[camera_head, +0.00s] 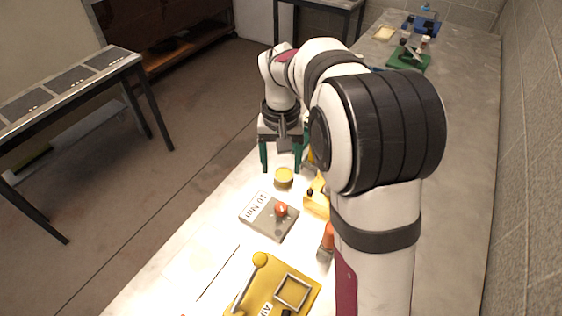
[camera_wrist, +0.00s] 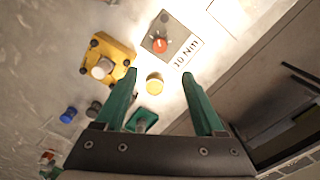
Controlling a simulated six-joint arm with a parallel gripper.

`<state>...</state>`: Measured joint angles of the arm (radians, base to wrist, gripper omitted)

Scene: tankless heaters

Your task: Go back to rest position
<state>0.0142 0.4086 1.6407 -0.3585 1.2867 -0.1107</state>
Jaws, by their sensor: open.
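My gripper (camera_head: 281,160) hangs over the workbench with its two green fingers apart. Nothing is between them in the head view. In the wrist view the open fingers (camera_wrist: 163,80) point toward a yellow round knob or cap (camera_wrist: 154,84), which lies on the bench beyond the tips. My arm hides part of the bench's middle.
A grey box (camera_head: 262,225) marked "10 Nm" with a red knob sits near the yellow piece. A yellow fixture (camera_head: 316,203) stands beside it, partly hidden. A larger yellow plate (camera_head: 302,278) lies at the front. A green fixture (camera_head: 408,60) is farther back. A wall borders the right.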

